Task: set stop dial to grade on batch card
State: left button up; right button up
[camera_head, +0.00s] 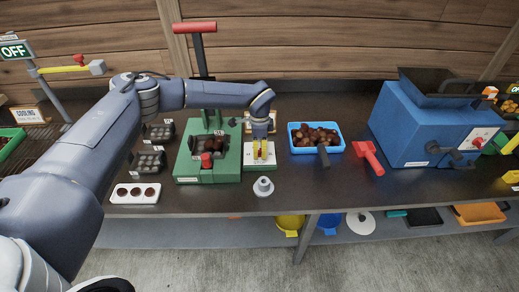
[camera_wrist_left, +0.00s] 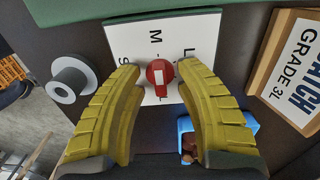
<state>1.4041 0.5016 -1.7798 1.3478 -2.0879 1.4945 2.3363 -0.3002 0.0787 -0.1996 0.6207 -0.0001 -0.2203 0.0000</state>
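The stop dial (camera_wrist_left: 160,72) is a red knob with a white bar on a white plate (camera_wrist_left: 140,38) lettered S, M and L; the S is partly covered. The bar lies roughly in line with M. In the left wrist view, my left gripper (camera_wrist_left: 163,92) has its yellow fingers on either side of the dial, with gaps showing. In the head view the left gripper (camera_head: 259,152) points down over the plate beside the green press (camera_head: 193,165). The batch card (camera_wrist_left: 300,68), in a wooden frame at right, reads "GRADE 3L"; its top word is partly cut off.
A grey-white spool-like piece (camera_head: 263,187) stands in front of the plate. A blue tray (camera_head: 293,143) of chestnuts is right of it, then a red-handled tool (camera_head: 368,157) and a blue machine (camera_head: 405,130).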

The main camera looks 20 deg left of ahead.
pick_arm(q)
grip_shut()
